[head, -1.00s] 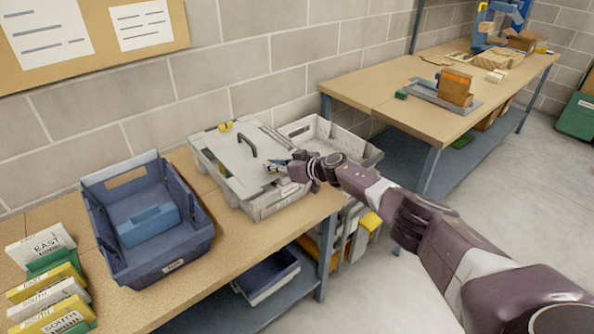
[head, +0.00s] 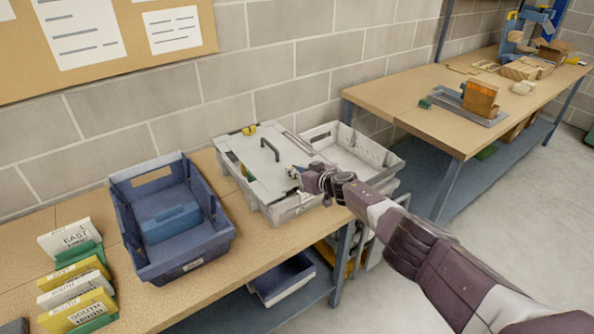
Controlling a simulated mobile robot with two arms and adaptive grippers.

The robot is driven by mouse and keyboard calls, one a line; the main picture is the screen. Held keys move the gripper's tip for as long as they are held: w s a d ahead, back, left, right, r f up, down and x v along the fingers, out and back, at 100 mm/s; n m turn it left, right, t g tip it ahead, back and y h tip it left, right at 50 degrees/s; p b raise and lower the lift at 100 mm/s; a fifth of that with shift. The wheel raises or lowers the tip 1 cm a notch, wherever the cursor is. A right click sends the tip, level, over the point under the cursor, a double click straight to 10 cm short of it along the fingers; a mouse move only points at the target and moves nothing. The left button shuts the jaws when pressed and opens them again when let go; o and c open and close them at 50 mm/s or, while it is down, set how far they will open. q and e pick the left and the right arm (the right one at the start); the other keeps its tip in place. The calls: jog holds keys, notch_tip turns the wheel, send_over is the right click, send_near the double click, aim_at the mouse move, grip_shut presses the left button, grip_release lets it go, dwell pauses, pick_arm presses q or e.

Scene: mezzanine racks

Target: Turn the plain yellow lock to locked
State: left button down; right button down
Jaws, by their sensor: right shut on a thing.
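A grey-white tote with a flat lid (head: 240,158) stands on the near bench, with a dark handle (head: 270,149) on the lid. One yellow lock (head: 249,129) shows at the lid's back edge and another small yellow lock (head: 244,171) at its left front edge. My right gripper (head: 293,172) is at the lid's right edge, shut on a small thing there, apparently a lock. The fingers hide most of it, so I cannot tell its markings or which way it is turned. My left gripper is not in view.
A blue tote (head: 127,230) holding a blue case (head: 170,222) stands to the left. An open, pale tote (head: 385,157) stands right behind my right gripper. Labelled boxes (head: 75,285) stand at the far left. A second bench (head: 425,118) is at the right.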

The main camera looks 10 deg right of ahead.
jog(key=c, duration=2)
grip_release()
jog(key=shift+o, duration=0.2)
jog(key=shift+d, duration=0.1)
